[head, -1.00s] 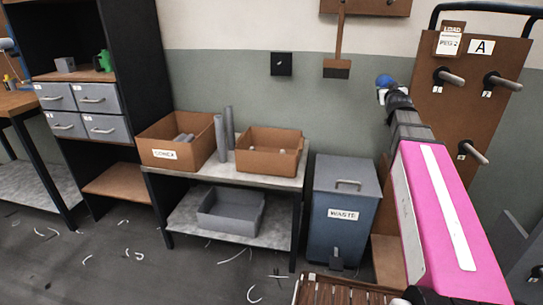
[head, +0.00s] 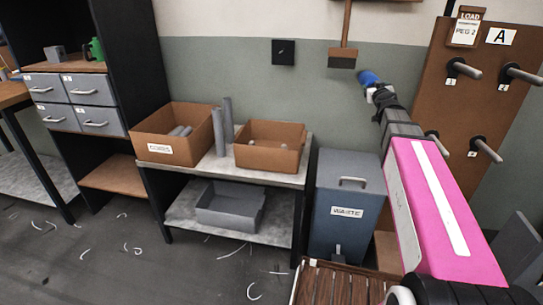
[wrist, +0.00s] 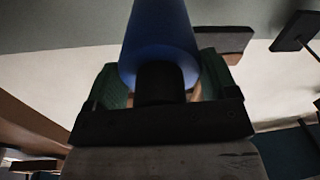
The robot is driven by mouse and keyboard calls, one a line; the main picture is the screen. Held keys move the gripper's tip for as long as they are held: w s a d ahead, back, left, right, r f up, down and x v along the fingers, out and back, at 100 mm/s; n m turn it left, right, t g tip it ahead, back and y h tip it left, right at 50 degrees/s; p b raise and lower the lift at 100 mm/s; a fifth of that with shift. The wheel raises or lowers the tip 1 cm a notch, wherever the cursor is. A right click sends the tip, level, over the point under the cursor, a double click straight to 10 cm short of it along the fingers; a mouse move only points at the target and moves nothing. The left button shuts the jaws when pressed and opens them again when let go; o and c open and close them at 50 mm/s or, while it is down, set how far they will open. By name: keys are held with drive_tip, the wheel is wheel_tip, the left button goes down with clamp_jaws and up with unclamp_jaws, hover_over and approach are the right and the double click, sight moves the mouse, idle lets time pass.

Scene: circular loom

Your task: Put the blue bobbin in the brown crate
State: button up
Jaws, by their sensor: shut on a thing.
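The blue bobbin (head: 368,77) is held up in front of the grey-green wall, high above the floor. My gripper (head: 376,91) is shut on it. In the wrist view the bobbin (wrist: 160,38) stands out beyond the jaws of my gripper (wrist: 160,82), its near end between the dark green fingers. Two brown open boxes stand on the bench: one with a label at the left (head: 158,155), one without a label at the right (head: 268,160). A brown slatted wooden thing (head: 345,288) shows at the bottom edge, partly cut off. I cannot tell which is the crate.
Grey tubes (head: 219,133) stand between the boxes. A grey tray (head: 228,219) sits on the lower shelf. A blue-grey waste bin (head: 347,230) stands right of the bench. A brown peg board (head: 470,110) is at the right. Open floor with scraps lies at front left.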

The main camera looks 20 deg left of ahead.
drive_tip(key=s+a+f+n+g+y, duration=0.25)
drive_tip(key=a+n+g+y, duration=0.2)
drive_tip(key=a, duration=0.55)
drive_tip(key=s+a+f+n+g+y, duration=0.25)
drive_tip(key=a+n+g+y, duration=0.2)
drive_tip(key=a, duration=0.55)
drive_tip(key=s+a+f+n+g+y, duration=0.2)
drive_tip(key=a+f+n+g+y, duration=0.15)
drive_tip(key=a+y, duration=0.45)
wheel_tip(320, 180, down, 9)
drive_tip(key=a+h, duration=0.2)
drive_tip(key=shift+w, duration=0.25)
drive_tip(key=shift+f+t, duration=0.25)
drive_tip(key=shift+f, duration=0.25)
